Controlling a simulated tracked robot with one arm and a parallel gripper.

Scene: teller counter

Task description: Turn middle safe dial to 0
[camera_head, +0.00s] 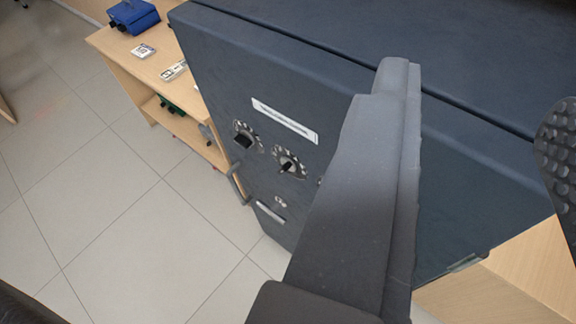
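The dark blue-grey safe (225,75) stands tilted in the picture, with its door front facing left. A row of round dials with pale marks sits below a white label (285,120). The left dial (243,138) and the middle dial (287,165) show; only a sliver of a third dial (320,182) shows beside my finger. The marks are too small to read. My gripper (478,96) is open and empty, with one finger in front of the safe and a studded finger pad at the right edge. It appears apart from the middle dial.
A door handle (237,185) and small plate (270,211) sit below the dials. A wooden shelf unit (115,50) stands behind the safe, with a blue box (133,15) and small cards on top. Tiled floor (130,240) is clear at left. A wooden surface (510,285) lies at lower right.

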